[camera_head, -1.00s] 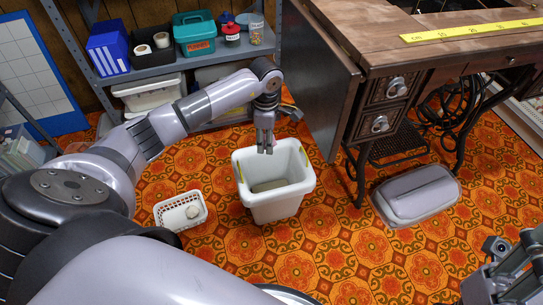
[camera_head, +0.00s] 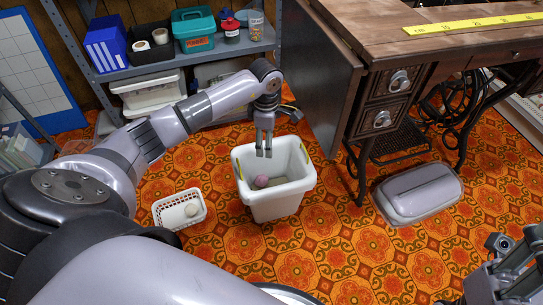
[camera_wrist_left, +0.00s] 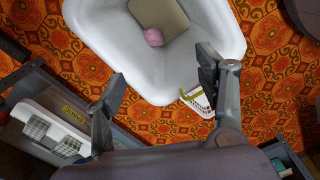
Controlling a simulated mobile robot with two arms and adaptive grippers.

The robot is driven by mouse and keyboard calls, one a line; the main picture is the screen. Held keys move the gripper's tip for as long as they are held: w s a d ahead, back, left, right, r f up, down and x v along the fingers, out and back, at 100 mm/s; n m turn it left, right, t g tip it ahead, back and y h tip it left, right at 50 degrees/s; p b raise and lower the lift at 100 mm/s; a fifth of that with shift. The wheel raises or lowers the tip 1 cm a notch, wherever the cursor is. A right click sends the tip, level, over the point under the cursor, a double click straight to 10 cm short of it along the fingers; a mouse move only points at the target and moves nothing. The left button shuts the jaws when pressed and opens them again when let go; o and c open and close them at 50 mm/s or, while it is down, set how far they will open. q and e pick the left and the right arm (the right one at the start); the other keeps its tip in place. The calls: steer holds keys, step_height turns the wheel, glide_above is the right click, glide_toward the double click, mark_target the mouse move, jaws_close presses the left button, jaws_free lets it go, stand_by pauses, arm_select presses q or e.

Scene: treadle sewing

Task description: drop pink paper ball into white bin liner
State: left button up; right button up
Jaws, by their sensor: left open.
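The pink paper ball (camera_head: 261,181) lies inside the white bin (camera_head: 277,207) on the floor. In the left wrist view the ball (camera_wrist_left: 153,37) rests on the tan bottom of the bin (camera_wrist_left: 216,22). My left gripper (camera_head: 264,152) points down above the back of the bin, with nothing between its fingers. In the left wrist view its fingers (camera_wrist_left: 161,70) are spread wide apart. My right gripper (camera_head: 512,255) is partly in view at the lower right corner, away from the bin.
The sewing table (camera_head: 322,85) stands to the right, with a grey case (camera_head: 418,192) on the floor. A loaded metal shelf (camera_head: 180,55) is behind. Patterned floor in front is clear.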

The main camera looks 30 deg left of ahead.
arm_select(q)
steer(key=shift+r, duration=0.1)
step_height(320, 180, up, 12)
stand_by(0.5)
stand_by(0.4)
